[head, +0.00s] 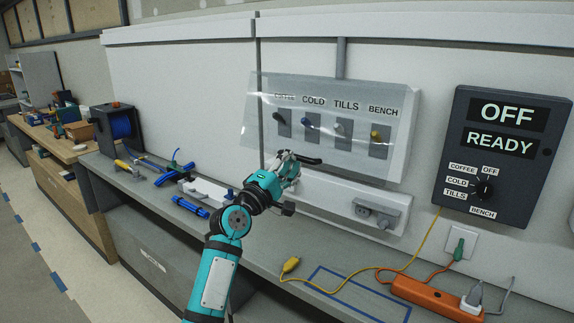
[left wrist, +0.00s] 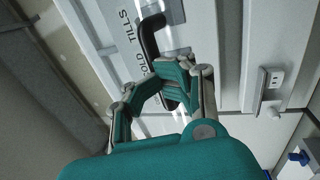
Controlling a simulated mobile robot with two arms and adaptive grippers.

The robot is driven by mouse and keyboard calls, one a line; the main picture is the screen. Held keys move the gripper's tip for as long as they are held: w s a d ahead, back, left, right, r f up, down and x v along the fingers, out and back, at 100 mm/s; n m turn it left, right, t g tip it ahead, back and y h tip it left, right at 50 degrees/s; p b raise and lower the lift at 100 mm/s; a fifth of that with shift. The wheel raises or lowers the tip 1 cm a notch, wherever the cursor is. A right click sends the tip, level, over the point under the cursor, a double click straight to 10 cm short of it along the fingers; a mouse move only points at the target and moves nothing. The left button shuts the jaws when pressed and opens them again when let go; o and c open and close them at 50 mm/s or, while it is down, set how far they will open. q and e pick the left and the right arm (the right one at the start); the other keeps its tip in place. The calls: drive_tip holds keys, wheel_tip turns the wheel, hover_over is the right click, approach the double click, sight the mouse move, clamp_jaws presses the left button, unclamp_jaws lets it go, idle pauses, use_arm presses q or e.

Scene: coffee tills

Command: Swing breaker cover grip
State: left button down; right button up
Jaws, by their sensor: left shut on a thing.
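The breaker panel (head: 402,150) is on the wall, with switches labelled COFFEE, COLD, TILLS and BENCH. A clear cover (head: 256,112) hangs in front of it; its left edge reaches past the panel's edge, and I cannot tell how far it stands out. The black cover grip (head: 308,160) is at the cover's lower edge; it also shows in the left wrist view (left wrist: 150,38). My left gripper (head: 289,162) is shut on the grip, with its fingers (left wrist: 173,82) around one end in the left wrist view. My right gripper is out of view.
A dark sign box (head: 508,150) reading OFF and READY, with a selector dial (head: 484,188), is at right. An orange power strip (head: 436,297) and yellow cable lie on the counter.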

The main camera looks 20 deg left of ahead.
use_arm(q)
drive_tip(key=shift+r, duration=0.1)
drive_tip(key=w+f+b, duration=0.1)
drive_tip(key=w+b, duration=0.1)
drive_tip(key=w+d+f+b, duration=0.1)
drive_tip(key=w+f+b, duration=0.1)
drive_tip(key=b, duration=0.1)
drive_tip(key=shift+d+f, duration=0.1)
drive_tip(key=shift+d, duration=0.1)
drive_tip(key=c, duration=1.8)
unclamp_jaws()
drive_tip(key=o, duration=0.4)
drive_tip(key=shift+s+r, duration=0.1)
drive_tip(key=shift+r, duration=0.15)
drive_tip(key=shift+o, duration=0.6)
drive_tip(key=shift+f, duration=0.2)
drive_tip(key=shift+f, duration=0.15)
